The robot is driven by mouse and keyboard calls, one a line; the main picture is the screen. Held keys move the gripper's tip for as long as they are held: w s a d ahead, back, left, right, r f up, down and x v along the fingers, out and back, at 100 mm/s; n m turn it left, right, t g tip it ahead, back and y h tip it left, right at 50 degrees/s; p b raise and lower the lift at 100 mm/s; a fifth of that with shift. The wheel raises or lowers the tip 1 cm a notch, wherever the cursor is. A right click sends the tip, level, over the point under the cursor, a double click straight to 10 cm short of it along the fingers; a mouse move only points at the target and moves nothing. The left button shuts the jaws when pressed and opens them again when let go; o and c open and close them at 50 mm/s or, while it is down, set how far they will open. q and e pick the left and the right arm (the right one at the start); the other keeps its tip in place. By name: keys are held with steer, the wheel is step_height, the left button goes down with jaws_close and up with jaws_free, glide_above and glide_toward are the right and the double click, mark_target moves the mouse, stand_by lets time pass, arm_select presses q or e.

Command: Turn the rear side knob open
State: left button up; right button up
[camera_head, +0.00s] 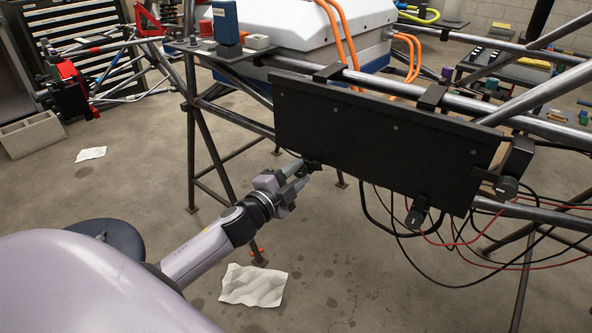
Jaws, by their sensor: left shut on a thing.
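A black panel (385,135) hangs on the tube chassis. A small dark knob (314,166) sits at its lower left edge, partly hidden by the fingers. My left gripper (304,174) reaches up from the lower left and is shut on this knob. A second dark knob (415,217) hangs under the panel's lower edge, toward the right. A third knob (507,187) is at the panel's right end. How far the held knob is turned cannot be told. My right gripper is not in view.
Black and red cables (450,240) hang in loops below the panel. Chassis tubes (205,150) stand left of it. A white and blue case with orange cables (310,35) is behind. Paper (252,286) lies on the otherwise open floor in front.

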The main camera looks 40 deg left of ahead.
arm_select(q)
steer(key=m, duration=0.2)
steer(key=shift+m, duration=0.3)
steer(key=shift+f+m+p, duration=0.1)
steer(key=shift+m+p, duration=0.2)
steer(key=shift+m, duration=0.6)
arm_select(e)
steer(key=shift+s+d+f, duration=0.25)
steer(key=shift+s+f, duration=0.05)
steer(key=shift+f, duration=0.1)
arm_select(q)
steer(key=shift+m, duration=0.3)
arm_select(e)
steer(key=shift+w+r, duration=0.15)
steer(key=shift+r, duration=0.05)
arm_select(q)
steer(key=o, duration=1.1)
steer(key=shift+c, duration=0.2)
steer(key=shift+s, duration=0.1)
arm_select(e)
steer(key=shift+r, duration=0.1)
